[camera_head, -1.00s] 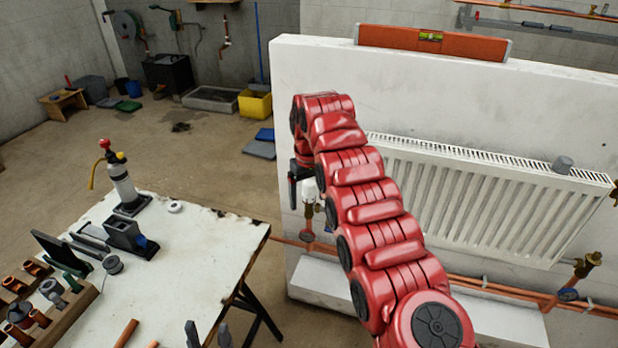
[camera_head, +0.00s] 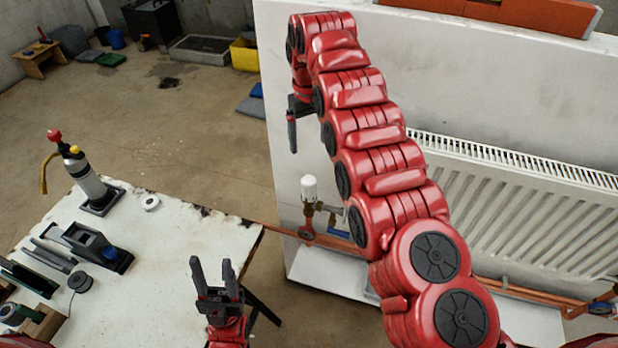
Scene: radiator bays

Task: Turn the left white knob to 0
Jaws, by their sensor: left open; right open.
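The white knob (camera_head: 309,188) stands upright on a brass valve (camera_head: 309,215) at the lower left of the radiator (camera_head: 520,205). Any marks on the knob are too small to read. My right arm reaches up across the wall panel, and my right gripper (camera_head: 293,128) hangs above and slightly left of the knob, apart from it. It is open and empty, with one finger clearly seen and the other mostly hidden. My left gripper (camera_head: 217,274) is open and empty, pointing up in front of the workbench's right edge.
The workbench (camera_head: 185,235) at left holds a pump bottle (camera_head: 88,180), a white ring (camera_head: 151,202) and dark tools. Copper pipes (camera_head: 345,243) run below the radiator. An orange level (camera_head: 520,12) lies on the panel's top. Open floor lies between bench and panel.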

